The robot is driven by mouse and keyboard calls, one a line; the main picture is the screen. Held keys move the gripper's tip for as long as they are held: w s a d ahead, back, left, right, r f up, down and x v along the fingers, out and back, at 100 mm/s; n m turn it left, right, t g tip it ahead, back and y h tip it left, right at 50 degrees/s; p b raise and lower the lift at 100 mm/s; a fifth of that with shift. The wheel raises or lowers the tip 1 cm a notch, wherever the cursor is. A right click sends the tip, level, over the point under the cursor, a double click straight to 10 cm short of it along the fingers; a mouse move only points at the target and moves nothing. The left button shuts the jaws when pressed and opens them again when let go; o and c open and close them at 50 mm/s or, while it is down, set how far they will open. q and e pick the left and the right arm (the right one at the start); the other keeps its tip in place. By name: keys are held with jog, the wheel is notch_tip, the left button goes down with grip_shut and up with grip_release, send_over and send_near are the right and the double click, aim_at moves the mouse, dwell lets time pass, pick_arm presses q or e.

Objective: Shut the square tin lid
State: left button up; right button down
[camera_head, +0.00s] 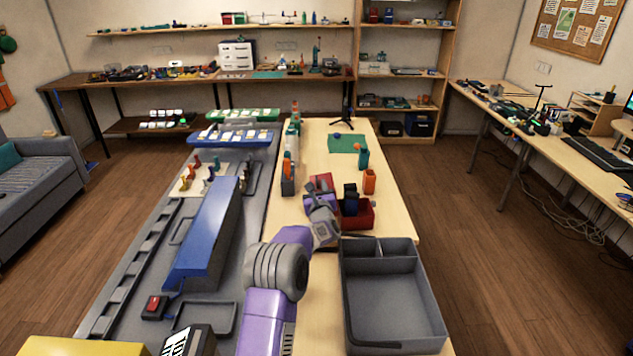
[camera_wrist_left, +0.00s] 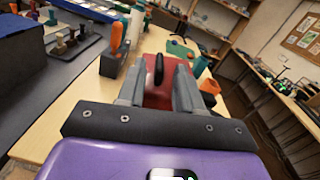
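A red tin (camera_head: 360,218) stands on the light wooden table, right of my left gripper, with dark objects (camera_head: 350,198) in or behind it. A red panel that looks like its lid (camera_head: 320,181) shows just beyond the gripper; the hand partly hides it, so I cannot tell its hinge or exact angle. In the left wrist view, this red surface (camera_wrist_left: 160,95) with a dark upright handle (camera_wrist_left: 158,68) lies ahead of and between the fingers. My left gripper (camera_wrist_left: 158,88) has its fingers apart, with no clear contact. My right gripper is in neither view.
A grey divided tray (camera_head: 395,325) stands at the near right. Orange-handled tools (camera_head: 288,170) stand left of the gripper, and an orange container (camera_head: 369,181) stands beyond the tin. A long blue block (camera_head: 205,235) lies on the grey surface to the left.

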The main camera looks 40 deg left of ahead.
pick_arm(q)
jog(key=shift+x, duration=2.15)
grip_shut()
